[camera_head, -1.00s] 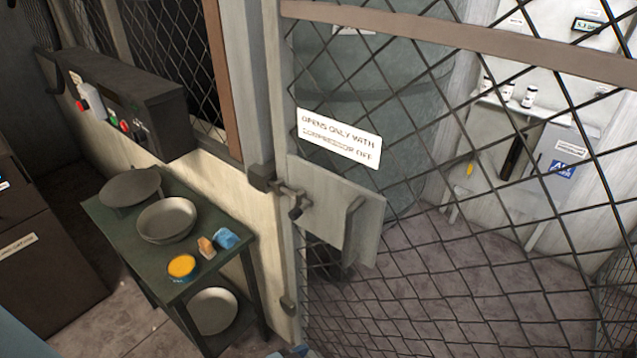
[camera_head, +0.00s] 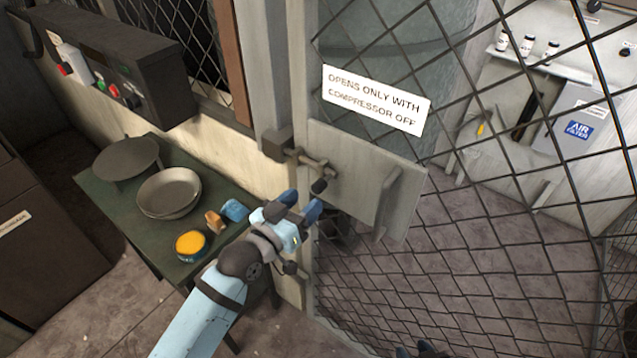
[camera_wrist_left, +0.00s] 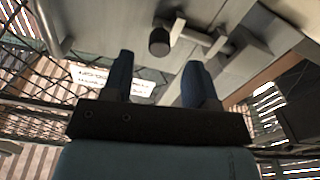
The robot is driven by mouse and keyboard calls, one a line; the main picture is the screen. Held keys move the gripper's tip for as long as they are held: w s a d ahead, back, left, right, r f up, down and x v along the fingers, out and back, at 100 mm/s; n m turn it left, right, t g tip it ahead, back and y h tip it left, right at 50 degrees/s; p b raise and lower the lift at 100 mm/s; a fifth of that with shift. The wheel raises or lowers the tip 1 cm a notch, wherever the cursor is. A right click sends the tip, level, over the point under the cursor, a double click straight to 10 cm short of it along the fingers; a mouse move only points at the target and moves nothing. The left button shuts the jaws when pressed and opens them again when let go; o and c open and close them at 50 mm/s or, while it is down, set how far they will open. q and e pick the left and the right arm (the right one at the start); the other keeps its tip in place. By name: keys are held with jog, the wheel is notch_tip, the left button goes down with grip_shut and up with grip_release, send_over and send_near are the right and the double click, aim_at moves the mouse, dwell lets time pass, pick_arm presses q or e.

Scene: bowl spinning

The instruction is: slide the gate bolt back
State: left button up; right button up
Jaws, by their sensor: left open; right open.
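The gate bolt (camera_head: 312,165) is a dark metal rod with a hanging knob (camera_head: 319,186). It spans from a dark keeper block (camera_head: 277,143) on the post to the grey plate (camera_head: 365,180) on the mesh gate. My left gripper (camera_head: 300,204) is open and empty, just below the knob and apart from it. In the left wrist view, the bolt (camera_wrist_left: 196,36) and its round knob (camera_wrist_left: 159,41) lie beyond the two blue fingertips (camera_wrist_left: 158,72), with the knob between them in the picture. Only the tips of my right gripper (camera_head: 418,349) show at the bottom edge.
A green table (camera_head: 115,205) with metal bowls (camera_head: 168,190), a yellow-topped tin (camera_head: 190,244) and small items stands left of the post. A control box (camera_head: 110,65) hangs above it. A sign (camera_head: 376,100) reads "OPENS ONLY WITH COMPRESSOR OFF". A handle (camera_head: 386,203) stands out from the plate.

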aim_at(315, 191)
pick_arm(q)
jog(key=x, duration=0.6)
jog(key=shift+s+p, duration=0.1)
jog(key=shift+p, duration=0.2)
grip_shut()
